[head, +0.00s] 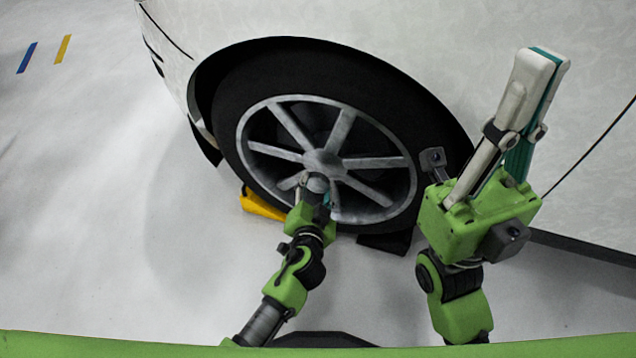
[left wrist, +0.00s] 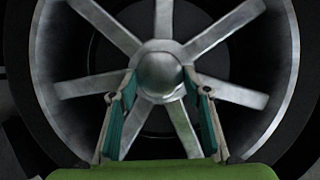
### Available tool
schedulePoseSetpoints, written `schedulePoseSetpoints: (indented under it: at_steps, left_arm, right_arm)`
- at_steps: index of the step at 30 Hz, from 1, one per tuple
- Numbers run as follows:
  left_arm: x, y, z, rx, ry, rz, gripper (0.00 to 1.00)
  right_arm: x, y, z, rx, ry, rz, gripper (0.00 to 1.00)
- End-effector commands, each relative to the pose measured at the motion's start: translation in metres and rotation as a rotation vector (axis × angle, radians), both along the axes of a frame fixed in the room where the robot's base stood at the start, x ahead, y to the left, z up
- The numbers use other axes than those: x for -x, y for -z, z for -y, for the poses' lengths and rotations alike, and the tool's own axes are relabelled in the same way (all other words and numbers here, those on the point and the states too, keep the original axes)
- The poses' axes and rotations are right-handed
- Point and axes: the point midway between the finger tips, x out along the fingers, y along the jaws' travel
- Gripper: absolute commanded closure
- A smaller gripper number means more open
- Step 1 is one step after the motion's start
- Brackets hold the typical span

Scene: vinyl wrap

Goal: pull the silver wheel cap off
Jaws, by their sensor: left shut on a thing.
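The silver wheel cap (left wrist: 160,72) is a small round dome between my left fingertips, in front of the wheel's hub. In the head view the cap (head: 317,183) shows just below the hub centre (head: 322,160), which looks bare. It seems to be out from the hub, but I cannot tell the exact gap. My left gripper (head: 316,186) is shut on the cap; its two teal-padded fingers (left wrist: 159,88) hold the cap's sides. My right gripper (head: 543,58) points up beside the car, its fingers together with nothing seen between them.
The spoked wheel (head: 286,122) sits in the arch of a white car (head: 400,35). A yellow wedge (head: 262,206) lies by the tyre at left, a dark block (head: 385,243) at right. The floor at left is clear, with blue and yellow strips.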

Motion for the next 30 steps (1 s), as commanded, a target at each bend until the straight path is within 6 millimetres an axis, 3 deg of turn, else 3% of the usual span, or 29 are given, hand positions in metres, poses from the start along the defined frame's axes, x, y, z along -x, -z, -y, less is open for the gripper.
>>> schedulePoseSetpoints:
  at_steps: [21,30]
  left_arm:
    - [0.035,0.000,-0.011,0.000,0.000,0.000,0.82]
    - [0.039,-0.001,-0.013,-0.001,0.000,0.001,0.82]
  right_arm:
    - [0.000,0.003,0.000,-0.001,-0.001,-0.011,1.00]
    - [0.000,0.003,0.000,-0.001,-0.001,-0.012,1.00]
